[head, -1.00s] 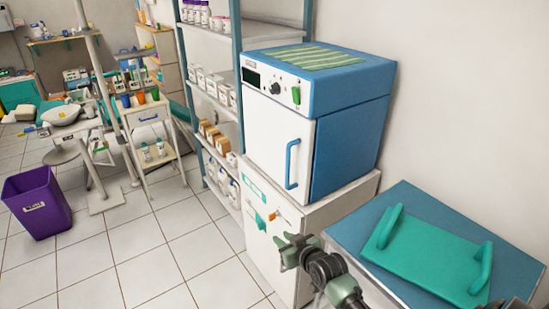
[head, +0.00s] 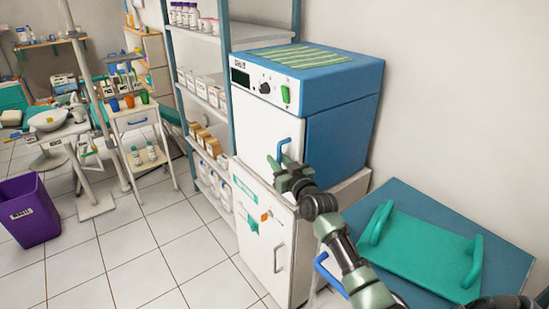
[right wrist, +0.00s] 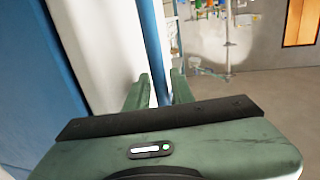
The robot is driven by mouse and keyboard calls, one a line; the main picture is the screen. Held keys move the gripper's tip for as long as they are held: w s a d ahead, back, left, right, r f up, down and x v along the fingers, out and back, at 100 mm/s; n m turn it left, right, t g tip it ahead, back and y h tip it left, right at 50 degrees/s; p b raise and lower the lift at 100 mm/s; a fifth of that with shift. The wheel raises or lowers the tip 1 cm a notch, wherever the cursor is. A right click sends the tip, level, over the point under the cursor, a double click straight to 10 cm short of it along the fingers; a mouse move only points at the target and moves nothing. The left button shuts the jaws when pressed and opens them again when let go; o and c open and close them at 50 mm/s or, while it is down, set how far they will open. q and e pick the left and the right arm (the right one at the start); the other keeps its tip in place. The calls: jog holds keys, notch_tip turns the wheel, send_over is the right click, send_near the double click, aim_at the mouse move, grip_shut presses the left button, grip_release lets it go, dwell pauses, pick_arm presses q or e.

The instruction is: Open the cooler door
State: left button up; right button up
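The cooler appears to be the blue box with a white front door (head: 256,125), a dial and a green switch, standing on a white cabinet. Its door looks shut. Its vertical blue handle (head: 284,146) shows only at the top; my right gripper (head: 283,172) hides the rest. In the right wrist view the blue handle (right wrist: 155,45) runs down between the two fingers (right wrist: 158,88). The fingers stand apart around it; whether they touch it is unclear. My left gripper is out of view.
The white cabinet (head: 246,212) below has a grey handle and a green label. A blue-topped unit (head: 415,203) with a green tray (head: 420,252) stands at right. Shelves (head: 205,95) stand left of the cooler. The tiled floor (head: 180,250) in front is clear.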

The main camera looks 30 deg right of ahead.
jog(key=shift+w+d, duration=0.15)
jog(key=shift+w, duration=0.85)
jog(key=shift+c, duration=0.2)
grip_shut()
dwell(0.6)
